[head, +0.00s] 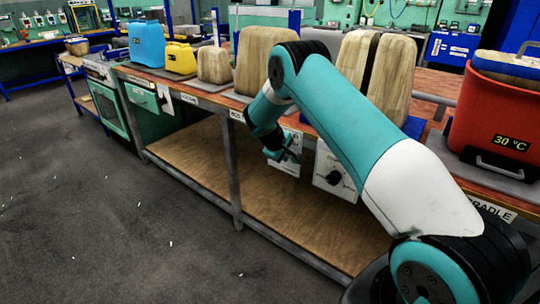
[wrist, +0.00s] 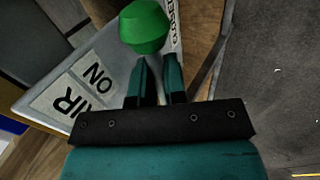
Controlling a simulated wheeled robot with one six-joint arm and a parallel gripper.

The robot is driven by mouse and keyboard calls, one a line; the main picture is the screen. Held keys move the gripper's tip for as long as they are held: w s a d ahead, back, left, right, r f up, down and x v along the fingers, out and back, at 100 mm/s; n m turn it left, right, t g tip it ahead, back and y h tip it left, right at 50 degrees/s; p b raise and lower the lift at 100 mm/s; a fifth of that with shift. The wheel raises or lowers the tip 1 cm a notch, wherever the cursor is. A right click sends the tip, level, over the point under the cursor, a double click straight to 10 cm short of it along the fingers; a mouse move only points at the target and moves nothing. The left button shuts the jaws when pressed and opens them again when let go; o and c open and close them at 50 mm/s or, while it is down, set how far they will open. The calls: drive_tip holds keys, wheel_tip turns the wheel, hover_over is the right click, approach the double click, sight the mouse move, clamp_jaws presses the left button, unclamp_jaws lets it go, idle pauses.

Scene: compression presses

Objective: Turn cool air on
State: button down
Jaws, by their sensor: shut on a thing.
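A green knob (wrist: 145,27) sits on a light panel (wrist: 58,108) in the wrist view. The panel's label reads "ON" above "IR", with its first part cut off. My gripper (wrist: 157,60) is shut on the green knob, its two teal fingertips at the knob's lower edge. The fingers stand a little apart, and the exact contact is hard to see. In the head view my gripper (head: 284,153) is at the front of a pale panel (head: 286,168) under the bench edge; the green knob is not clearly visible there.
The workbench (head: 205,94) carries wooden blocks (head: 265,58), a blue container (head: 146,43), a yellow container (head: 180,58) and a red bin (head: 490,115) reading 30 °C. A lower wooden shelf (head: 200,165) is bare. Floor is open at left.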

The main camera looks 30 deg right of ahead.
idle(0.6)
drive_tip(key=c, duration=1.2)
unclamp_jaws()
drive_tip(key=shift+r, duration=0.15)
drive_tip(key=v, duration=1.1)
drive_tip(key=p+v, duration=0.1)
drive_tip(key=v, duration=0.5)
drive_tip(key=shift+w+a+r, duration=0.1)
drive_tip(key=shift+w+a, duration=0.05)
drive_tip(key=shift+w, duration=0.1)
